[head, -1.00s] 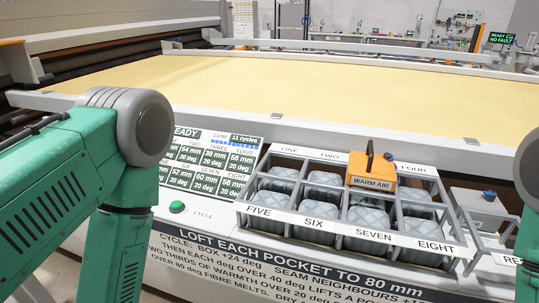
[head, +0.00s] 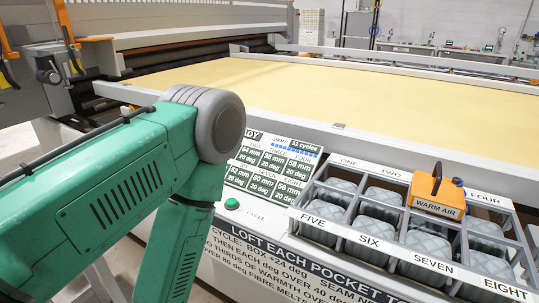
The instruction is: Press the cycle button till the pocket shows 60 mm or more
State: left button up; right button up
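The green cycle button (head: 232,204) sits on the white front panel, left of the CYCLE label, with nothing touching it. Above it the readout panel (head: 268,165) shows 11 cycles and pocket figures: two 64 mm, three 38 mm, four 58 mm, seven 60 mm, eight 58 mm, each 20 deg. Six is small, seemingly 52 mm. My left arm hides the left column. The pocket rack (head: 345,207) holds grey quilted pockets at right. The orange WARM AIR box (head: 436,196) stands on its back row, covering the THREE label. Neither gripper shows; only my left arm is in view.
The instruction plate (head: 290,262) is below the button, partly cut off. A cream quilting bed (head: 330,95) stretches behind the panel. Gantry uprights with orange parts (head: 68,20) stand at far left. The space directly over the button looks clear.

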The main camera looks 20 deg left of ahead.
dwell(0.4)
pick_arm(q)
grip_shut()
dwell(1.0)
